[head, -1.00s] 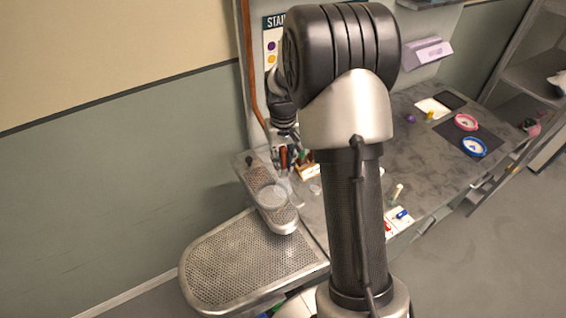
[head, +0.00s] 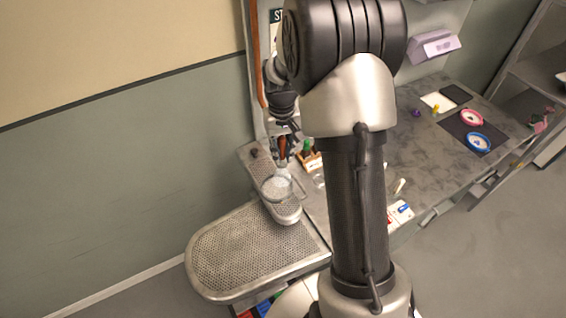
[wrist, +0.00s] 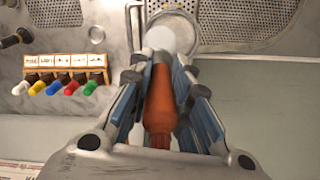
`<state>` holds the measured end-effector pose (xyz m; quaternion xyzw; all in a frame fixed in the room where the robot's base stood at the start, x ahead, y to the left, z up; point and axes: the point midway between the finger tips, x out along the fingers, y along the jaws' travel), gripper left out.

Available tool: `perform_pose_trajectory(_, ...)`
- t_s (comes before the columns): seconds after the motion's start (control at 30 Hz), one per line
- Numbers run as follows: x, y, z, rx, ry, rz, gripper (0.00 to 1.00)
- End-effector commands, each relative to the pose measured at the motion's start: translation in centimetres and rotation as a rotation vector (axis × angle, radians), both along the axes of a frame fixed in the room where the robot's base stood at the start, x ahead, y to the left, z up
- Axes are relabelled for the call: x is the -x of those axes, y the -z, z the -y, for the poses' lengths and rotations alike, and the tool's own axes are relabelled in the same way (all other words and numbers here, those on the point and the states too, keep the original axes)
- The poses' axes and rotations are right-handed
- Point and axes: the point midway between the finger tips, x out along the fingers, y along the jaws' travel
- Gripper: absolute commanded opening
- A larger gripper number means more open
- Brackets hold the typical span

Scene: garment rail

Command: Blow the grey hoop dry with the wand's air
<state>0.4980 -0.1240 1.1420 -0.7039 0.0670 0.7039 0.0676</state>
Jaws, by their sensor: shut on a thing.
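My gripper (wrist: 160,80) is shut on the orange-brown wand (wrist: 160,100). In the head view the wand (head: 282,147) hangs below my wrist, just behind the hoop. The grey hoop (head: 277,188) lies on the small perforated board, with a pale round middle. In the wrist view the hoop's pale middle (wrist: 172,35) shows just beyond the wand's tip, partly covered by the wand and fingers. The tip points toward it; I cannot tell the exact gap. Any air or dampness does not show.
A large perforated board (head: 245,255) lies in front of the small one. A rack (wrist: 66,72) holds several coloured-capped bottles beside my gripper. A pink hoop (head: 468,118) and a blue hoop (head: 481,141) lie on a dark mat at the right. The bench middle is mostly clear.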

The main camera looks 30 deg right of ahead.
Motion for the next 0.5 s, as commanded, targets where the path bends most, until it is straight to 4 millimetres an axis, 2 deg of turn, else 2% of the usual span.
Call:
perform_pose_trajectory(0.03, 0.1, 0.1, -1.1, 0.0, -0.005, -0.002, 0.0)
perform_pose_trajectory(0.1, 0.1, 0.4, -2.0, 0.0, -0.003, 0.0, 0.0)
perform_pose_trajectory(0.27, 0.1, 1.1, -2.0, 0.0, 0.001, 0.001, 0.0)
perform_pose_trajectory(0.5, 0.2, 3.3, -2.0, 0.0, 0.0, 0.0, 0.0)
